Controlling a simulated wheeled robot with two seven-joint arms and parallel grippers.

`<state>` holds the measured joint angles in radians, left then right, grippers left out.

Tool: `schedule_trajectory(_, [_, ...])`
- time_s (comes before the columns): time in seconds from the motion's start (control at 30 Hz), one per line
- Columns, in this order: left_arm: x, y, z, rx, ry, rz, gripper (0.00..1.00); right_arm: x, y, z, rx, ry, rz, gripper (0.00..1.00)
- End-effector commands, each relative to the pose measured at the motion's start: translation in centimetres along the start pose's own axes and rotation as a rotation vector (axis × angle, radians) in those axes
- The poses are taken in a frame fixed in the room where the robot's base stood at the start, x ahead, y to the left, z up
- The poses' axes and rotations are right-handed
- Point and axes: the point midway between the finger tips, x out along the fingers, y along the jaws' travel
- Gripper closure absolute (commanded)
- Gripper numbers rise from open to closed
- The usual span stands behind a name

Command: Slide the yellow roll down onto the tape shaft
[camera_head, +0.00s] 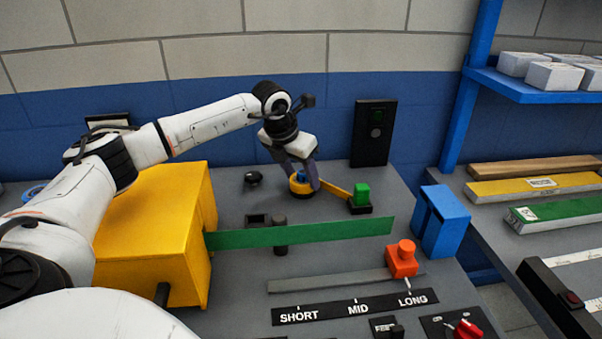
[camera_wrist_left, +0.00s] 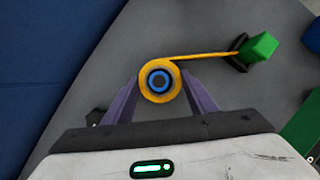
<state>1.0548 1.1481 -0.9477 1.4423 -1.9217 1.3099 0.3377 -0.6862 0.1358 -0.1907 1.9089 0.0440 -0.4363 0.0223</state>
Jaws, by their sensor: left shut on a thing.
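The yellow roll (camera_head: 300,184) is at the back of the grey panel, between the fingers of my left gripper (camera_head: 304,181). In the left wrist view the yellow roll (camera_wrist_left: 160,92) is a ring with a blue core and a dark centre. The purple fingers of my left gripper (camera_wrist_left: 160,88) press on it from both sides. A yellow strip of tape runs from the roll to a green block (camera_head: 362,194) on a black base, also seen in the left wrist view (camera_wrist_left: 262,46). The tape shaft is not clearly distinguishable; the roll hides its place. My right gripper is not in view.
A yellow box (camera_head: 150,235) stands at the left with a long green strip (camera_head: 330,233) reaching right from it. A blue bracket (camera_head: 441,222) stands at the panel's right edge. An orange slider (camera_head: 402,260) sits near LONG. A black box (camera_head: 373,132) stands behind the panel.

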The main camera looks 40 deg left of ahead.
Motion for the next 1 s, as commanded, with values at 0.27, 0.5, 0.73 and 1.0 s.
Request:
schedule_trajectory(0.27, [0.21, 0.0, -0.05, 0.0, -0.001, 0.0, 0.72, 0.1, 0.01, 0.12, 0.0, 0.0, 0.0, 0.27])
schedule_trajectory(0.5, [0.21, 0.0, -0.06, 0.0, -0.001, 0.0, 0.27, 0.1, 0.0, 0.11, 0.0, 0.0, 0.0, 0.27])
schedule_trajectory(0.73, [0.25, 0.01, -0.1, 0.0, 0.0, 0.0, 0.27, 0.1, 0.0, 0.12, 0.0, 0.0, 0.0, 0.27])
schedule_trajectory(1.0, [0.24, 0.01, -0.1, 0.0, 0.0, 0.0, 0.27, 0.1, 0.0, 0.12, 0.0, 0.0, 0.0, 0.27])
